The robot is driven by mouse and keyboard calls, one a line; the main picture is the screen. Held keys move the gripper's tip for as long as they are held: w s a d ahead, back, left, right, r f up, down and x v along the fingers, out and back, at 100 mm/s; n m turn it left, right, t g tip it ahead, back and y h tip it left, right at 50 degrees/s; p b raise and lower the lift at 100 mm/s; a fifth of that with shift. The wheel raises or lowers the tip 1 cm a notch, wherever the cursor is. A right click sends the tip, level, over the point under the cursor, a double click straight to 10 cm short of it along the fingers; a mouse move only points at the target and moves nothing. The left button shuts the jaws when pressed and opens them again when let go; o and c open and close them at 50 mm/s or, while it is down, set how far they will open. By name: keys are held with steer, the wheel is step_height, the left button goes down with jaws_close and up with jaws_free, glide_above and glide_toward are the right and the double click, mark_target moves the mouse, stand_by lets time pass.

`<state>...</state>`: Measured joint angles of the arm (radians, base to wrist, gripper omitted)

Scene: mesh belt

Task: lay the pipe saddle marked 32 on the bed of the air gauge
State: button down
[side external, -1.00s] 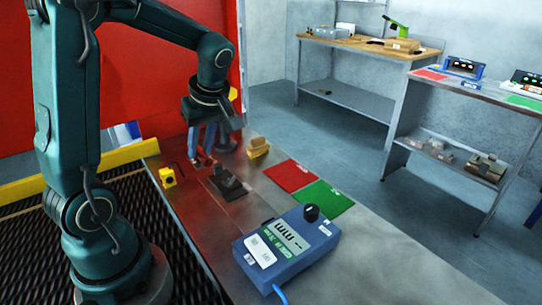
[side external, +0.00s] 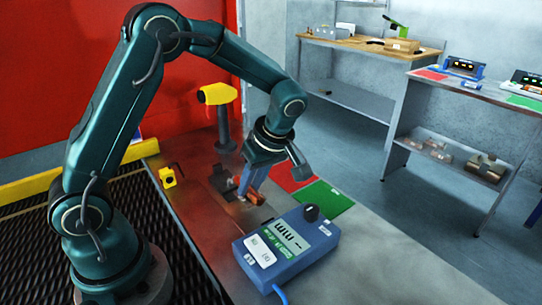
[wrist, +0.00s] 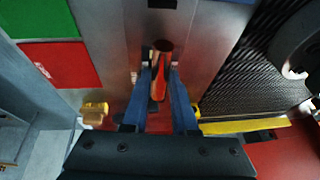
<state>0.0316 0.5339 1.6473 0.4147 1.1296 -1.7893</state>
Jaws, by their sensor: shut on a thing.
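A copper-red curved piece, apparently the pipe saddle (wrist: 160,62), is held between the blue fingers of my gripper (wrist: 160,82). It also shows below the fingertips in the side view (side external: 257,197). No 32 mark can be read on it. My gripper (side external: 250,190) is shut on it and points down over the steel table, behind the blue gauge box. The blue gauge box (side external: 310,252) has a display, white buttons and a black knob. A dark block, possibly the gauge's bed (side external: 220,182), is partly hidden beside my gripper. I cannot tell the saddle's height above the table.
Red (wrist: 58,64) and green mats (side external: 322,197) lie right of my gripper in the side view. A brass-coloured piece (wrist: 95,112) lies near the red mat. A yellow-headed post (side external: 218,95) and small yellow block (side external: 168,178) stand nearby. Mesh belt (side external: 40,220) runs at left.

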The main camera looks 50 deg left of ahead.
mark_target(252, 198)
steer(key=shift+f, duration=1.95)
steer(key=shift+f, duration=0.1)
steer(key=c, duration=0.7)
jaws_free()
steer(key=v, duration=1.1)
steer(key=s+d+r+m+t+h, duration=0.1)
steer(key=s+r+m+t+h, duration=0.1)
steer(key=s+m, duration=0.4)
steer(key=s+d+r+m+t+h, duration=0.2)
steer(key=s+m+t, duration=0.3)
steer(key=m, duration=0.6)
steer(key=shift+s+m, duration=0.4)
steer(key=shift+s, duration=0.5)
steer(key=shift+d, duration=0.1)
